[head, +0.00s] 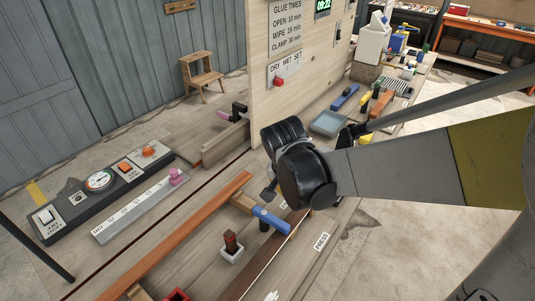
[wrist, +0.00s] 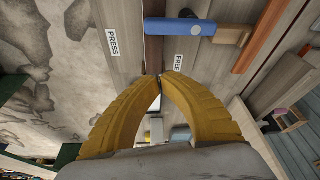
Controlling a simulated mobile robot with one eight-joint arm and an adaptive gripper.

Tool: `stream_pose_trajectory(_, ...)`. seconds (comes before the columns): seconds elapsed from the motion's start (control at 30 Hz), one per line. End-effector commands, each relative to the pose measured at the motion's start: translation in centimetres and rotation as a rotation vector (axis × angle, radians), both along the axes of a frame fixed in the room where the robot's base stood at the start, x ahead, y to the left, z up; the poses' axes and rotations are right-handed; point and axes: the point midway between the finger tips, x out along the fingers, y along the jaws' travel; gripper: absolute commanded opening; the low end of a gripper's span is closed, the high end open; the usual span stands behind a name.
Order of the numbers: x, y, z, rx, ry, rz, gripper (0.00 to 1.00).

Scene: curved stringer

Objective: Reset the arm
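My gripper (wrist: 161,76) shows in the wrist view with two yellow fingers curving together. Their tips meet or nearly meet, with nothing seen between them. In the head view my arm reaches in from the right and its dark wrist (head: 305,175) hangs above the bench. The yellow fingers cannot be made out there. Below lies a blue bar (head: 272,220) on a wooden block, which also shows at the top of the wrist view (wrist: 180,27). The bar is apart from the fingers.
A long orange-brown strip (head: 190,235) runs along the bench. A small white holder with a dark red piece (head: 231,245) stands in front. A control panel with a dial (head: 99,181) is at left. An upright wooden board (head: 295,100) and a grey tray (head: 329,123) stand behind.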

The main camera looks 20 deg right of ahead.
Motion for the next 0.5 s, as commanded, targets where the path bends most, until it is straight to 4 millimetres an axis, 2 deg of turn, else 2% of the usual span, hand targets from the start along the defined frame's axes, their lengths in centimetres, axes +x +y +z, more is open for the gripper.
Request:
stream_pose_trajectory(0.27, -0.4, 0.1, 0.5, 0.003, -0.007, 0.027, 0.0)
stream_pose_trajectory(0.37, -1.5, 0.3, 1.6, 0.006, -0.027, 0.103, 0.0)
stream_pose_trajectory(0.5, -4.1, 0.9, 3.9, 0.003, -0.084, 0.286, 0.0)
